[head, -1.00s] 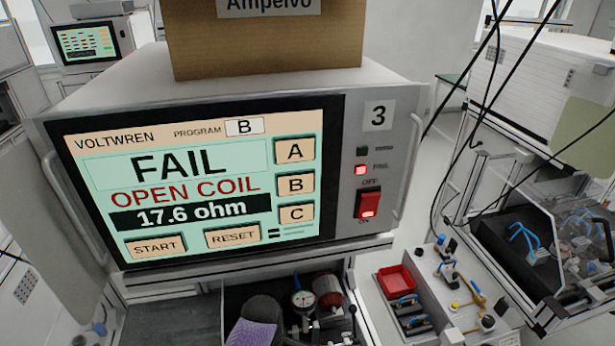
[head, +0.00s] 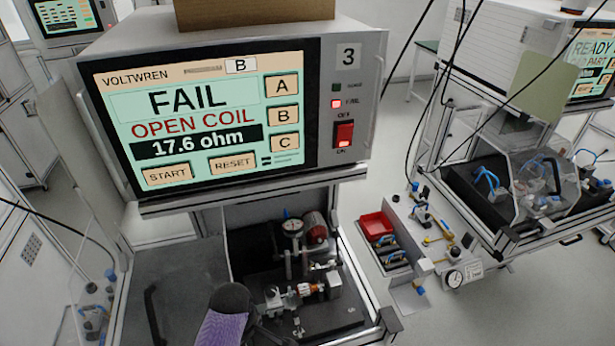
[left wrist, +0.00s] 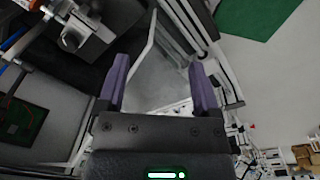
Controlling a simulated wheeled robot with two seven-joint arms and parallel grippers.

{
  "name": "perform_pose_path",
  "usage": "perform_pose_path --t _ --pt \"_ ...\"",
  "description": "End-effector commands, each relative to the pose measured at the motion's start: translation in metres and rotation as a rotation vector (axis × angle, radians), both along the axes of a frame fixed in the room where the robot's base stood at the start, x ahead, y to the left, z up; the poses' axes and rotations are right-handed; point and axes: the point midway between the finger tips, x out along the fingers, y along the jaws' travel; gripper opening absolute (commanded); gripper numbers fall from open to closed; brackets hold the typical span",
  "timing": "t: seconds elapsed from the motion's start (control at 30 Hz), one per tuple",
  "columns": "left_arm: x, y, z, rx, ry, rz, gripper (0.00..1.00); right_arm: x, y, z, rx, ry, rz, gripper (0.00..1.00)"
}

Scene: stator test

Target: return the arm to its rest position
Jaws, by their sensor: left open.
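My left gripper (left wrist: 159,63) is open in the left wrist view, with its two purple fingers wide apart and nothing between them. A dark, rounded part of my own with a purple patch shows at the bottom of the head view. No right gripper is seen. The tester (head: 225,190) shows FAIL, OPEN COIL and 17.6 ohm on its screen (head: 195,125). Its red switch (head: 344,134) is lit, as is the FAIL lamp.
A red bin (head: 376,225) stands to the right. A second bench with a clear guard (head: 530,165) is farther right. Cables hang at upper right. Grey floor lies between the benches.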

Motion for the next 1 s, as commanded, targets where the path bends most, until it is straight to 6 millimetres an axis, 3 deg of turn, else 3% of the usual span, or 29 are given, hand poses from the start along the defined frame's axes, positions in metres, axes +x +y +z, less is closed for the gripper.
perform_pose_path --t 0.37,0.93,1.0 --pt "-0.058 0.028 0.026 0.071 -0.091 -0.439 0.83 -0.006 0.0 0.0 -0.001 0.011 0.0 0.69" --pt "-0.155 0.026 0.12 0.187 -0.222 -1.192 0.83 -0.006 -0.001 0.0 -0.001 0.011 0.0 0.69" --pt "-0.15 0.026 0.085 0.18 -0.207 -1.188 0.83 -0.006 -0.001 -0.018 -0.001 0.011 0.0 0.69"
